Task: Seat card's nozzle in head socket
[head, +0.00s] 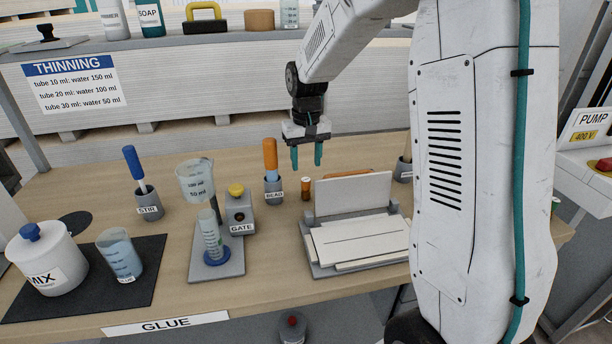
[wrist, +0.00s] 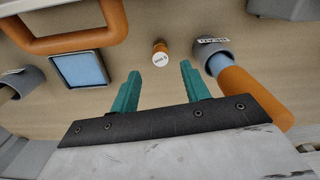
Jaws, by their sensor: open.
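My gripper (head: 306,156) hangs from the arm above the back of the wooden bench, its two teal fingers apart with nothing between them. A small orange cylinder with a white marked top (head: 306,188) stands upright on the bench below the fingers; I take it for a nozzle. In the wrist view the cylinder (wrist: 160,54) lies just beyond the open fingertips (wrist: 160,74), apart from them. An orange-handled tool (head: 270,153) stands in a grey cup labelled BEAD (head: 274,190), left of the cylinder. I cannot make out a nozzle card or a head socket.
A grey fixture with white boards (head: 360,240) stands right of the cylinder. An orange loop handle (wrist: 75,42) and a blue square pad (wrist: 82,68) are near it. The GATE box (head: 240,212), a measuring tube (head: 210,235) and the MIX pot (head: 48,260) stand left.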

